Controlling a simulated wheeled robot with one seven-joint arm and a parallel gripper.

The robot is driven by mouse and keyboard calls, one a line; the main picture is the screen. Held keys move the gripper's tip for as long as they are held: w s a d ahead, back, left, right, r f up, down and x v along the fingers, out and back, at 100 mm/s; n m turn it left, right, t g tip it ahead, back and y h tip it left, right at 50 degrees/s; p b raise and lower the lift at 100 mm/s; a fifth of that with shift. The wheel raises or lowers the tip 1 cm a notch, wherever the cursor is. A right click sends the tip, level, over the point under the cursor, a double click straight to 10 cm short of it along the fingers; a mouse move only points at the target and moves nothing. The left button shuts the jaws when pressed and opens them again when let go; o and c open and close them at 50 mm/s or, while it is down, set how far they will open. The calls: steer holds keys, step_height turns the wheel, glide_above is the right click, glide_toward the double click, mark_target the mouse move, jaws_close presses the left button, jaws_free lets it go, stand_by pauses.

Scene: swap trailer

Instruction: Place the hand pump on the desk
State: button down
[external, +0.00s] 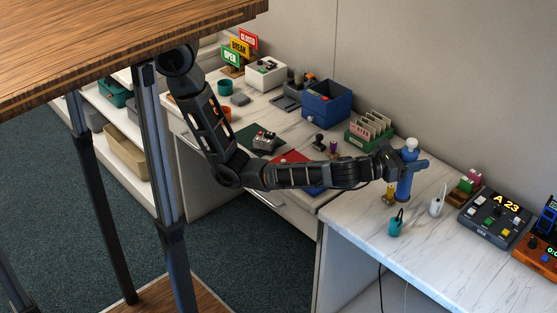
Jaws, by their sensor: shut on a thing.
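The hand pump looks to be the upright blue cylinder (404,187) with a pale round top, over the white marble desk (365,240) at right of centre. My gripper (408,161) reaches it from the left and is shut around its upper part. The jaws and part of the pump's upper body hide each other. The pump's lower end is close to the desk top; I cannot tell whether it touches.
A small teal container (395,228), a white bottle (437,206) and a yellowish item (389,193) stand near the pump. A dark control box (494,216) is to the right. A green card rack (370,132) stands behind. The desk's front is clear.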

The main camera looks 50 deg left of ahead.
steer(key=w+a+n+t+y, duration=0.1)
steer(key=w+a+n+y, duration=0.2)
steer(key=a, duration=0.8)
steer(key=w+a+n+t+y, duration=0.15)
steer(key=a+y, duration=0.35)
steer(key=a, duration=0.5)
steer(key=s+a+r+n+g+y, duration=0.1)
steer(key=s+a+n+y, duration=0.2)
steer(key=a, duration=0.8)
steer(key=a+r+n+g+y, duration=0.15)
steer(key=a+n+y, duration=0.3)
steer(key=a, duration=0.55)
steer(key=w+a+f+b, duration=0.1)
steer(key=w+a+f, duration=0.2)
steer(key=a+f, duration=0.2)
steer(key=w+a+f+m+b, duration=0.1)
steer(key=w+a+f+b, duration=0.1)
steer(key=a+f, duration=0.3)
steer(key=shift+w+f+y, duration=0.4)
steer(key=shift+f+y, duration=0.05)
steer(key=shift+f, duration=0.55)
steer(key=shift+a+f, duration=0.1)
steer(key=shift+f, duration=0.05)
steer(key=shift+c, duration=2.4)
jaws_free()
steer(key=v, duration=1.2)
steer(key=shift+b, duration=0.45)
